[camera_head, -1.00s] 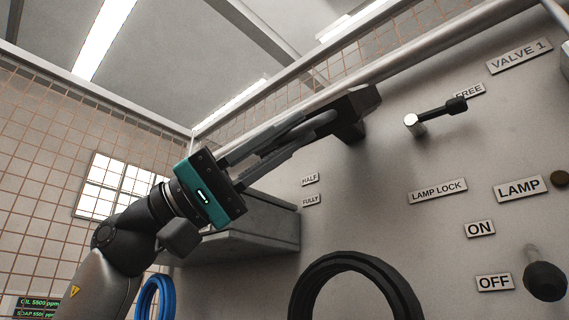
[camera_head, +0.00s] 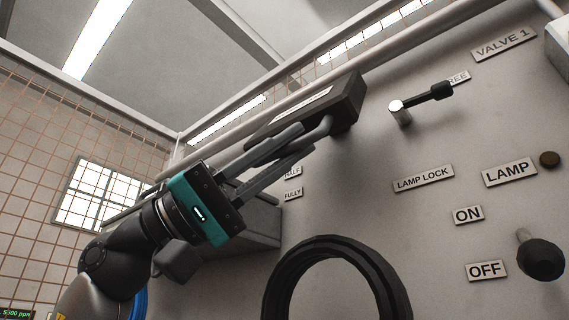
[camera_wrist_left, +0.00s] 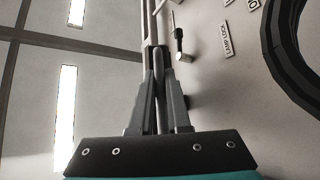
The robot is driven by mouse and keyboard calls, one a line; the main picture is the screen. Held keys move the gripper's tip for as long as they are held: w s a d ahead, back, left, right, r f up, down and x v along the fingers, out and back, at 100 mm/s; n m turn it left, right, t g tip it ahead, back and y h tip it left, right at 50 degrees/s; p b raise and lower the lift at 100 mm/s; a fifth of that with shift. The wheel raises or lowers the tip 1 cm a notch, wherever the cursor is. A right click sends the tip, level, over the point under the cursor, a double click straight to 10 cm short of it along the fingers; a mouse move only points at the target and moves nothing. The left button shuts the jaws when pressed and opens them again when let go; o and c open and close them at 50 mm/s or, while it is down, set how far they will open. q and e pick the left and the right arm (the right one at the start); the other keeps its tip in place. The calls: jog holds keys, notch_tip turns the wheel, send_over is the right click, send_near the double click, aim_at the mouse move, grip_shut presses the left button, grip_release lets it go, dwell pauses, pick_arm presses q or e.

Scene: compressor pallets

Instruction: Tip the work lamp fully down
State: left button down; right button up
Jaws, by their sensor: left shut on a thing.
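The work lamp (camera_head: 343,102) is a long dark housing with a pale strip, at upper middle in the head view, mounted by the wall. A grey bar handle (camera_head: 322,127) curves from its near end. My left gripper (camera_head: 306,140) is shut on this handle, its fingers lying along the bar. In the left wrist view the bar runs between the fingers (camera_wrist_left: 160,75). The HALF sign is partly hidden behind the fingers; the FULLY sign (camera_head: 293,194) shows below it. The lamp lock lever (camera_head: 425,100) points right toward the FREE sign, which it partly covers. My right gripper is not in view.
On the wall are a LAMP LOCK sign (camera_head: 423,179), a black knob (camera_head: 541,258) by the ON and OFF signs, and a black hose coil (camera_head: 335,245) below. A grey shelf-like box (camera_head: 262,222) lies behind the gripper. A pipe runs above the lamp.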

pick_arm(q)
jog(key=c, duration=0.9)
grip_release()
jog(key=shift+w+f, duration=0.1)
jog(key=b+v, duration=0.2)
jog(key=v, duration=1.3)
jog(key=shift+f, duration=0.1)
